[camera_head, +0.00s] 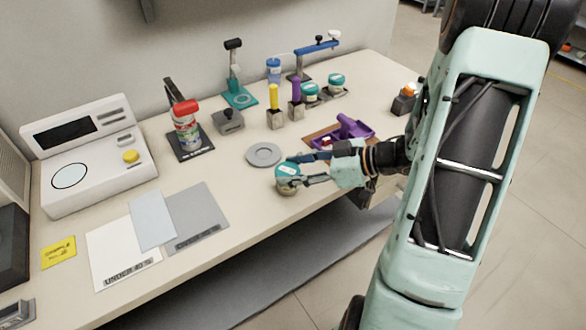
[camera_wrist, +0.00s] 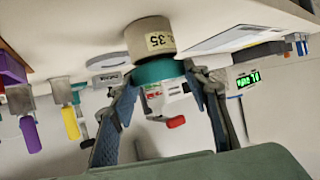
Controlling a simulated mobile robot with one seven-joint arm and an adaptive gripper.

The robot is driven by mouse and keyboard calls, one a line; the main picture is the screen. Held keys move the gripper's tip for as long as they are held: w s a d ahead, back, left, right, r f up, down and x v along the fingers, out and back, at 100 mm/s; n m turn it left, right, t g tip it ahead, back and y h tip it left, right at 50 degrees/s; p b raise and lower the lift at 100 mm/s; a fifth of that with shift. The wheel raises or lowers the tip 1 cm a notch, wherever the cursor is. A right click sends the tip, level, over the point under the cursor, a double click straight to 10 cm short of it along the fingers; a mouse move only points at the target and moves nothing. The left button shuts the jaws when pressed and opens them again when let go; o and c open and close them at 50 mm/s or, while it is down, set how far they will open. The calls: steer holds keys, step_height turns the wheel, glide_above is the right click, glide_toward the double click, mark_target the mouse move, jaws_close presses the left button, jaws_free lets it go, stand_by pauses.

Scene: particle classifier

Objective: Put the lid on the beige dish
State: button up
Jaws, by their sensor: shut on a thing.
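The beige dish (camera_head: 287,187) stands on the table near its front edge, right of centre in the head view. In the wrist view the dish (camera_wrist: 150,40) appears upside down with a label reading 35. The teal lid (camera_head: 288,169) is at the top of the dish; in the wrist view the lid (camera_wrist: 158,72) lies against the dish's rim, with no clear gap. My gripper (camera_head: 297,169) reaches in from the right, its fingers shut on the lid from both sides. Whether the lid is fully seated cannot be told.
A grey disc (camera_head: 264,154) lies just behind the dish. A purple tray (camera_head: 347,131) is to the right, behind my gripper. Two teal-lidded dishes (camera_head: 311,92) (camera_head: 336,80), purple and yellow handled tools and a red-capped jar (camera_head: 187,128) stand farther back. Flat sheets (camera_head: 197,222) lie left.

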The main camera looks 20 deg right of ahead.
steer(key=shift+f, duration=0.45)
steer(key=o, duration=1.1)
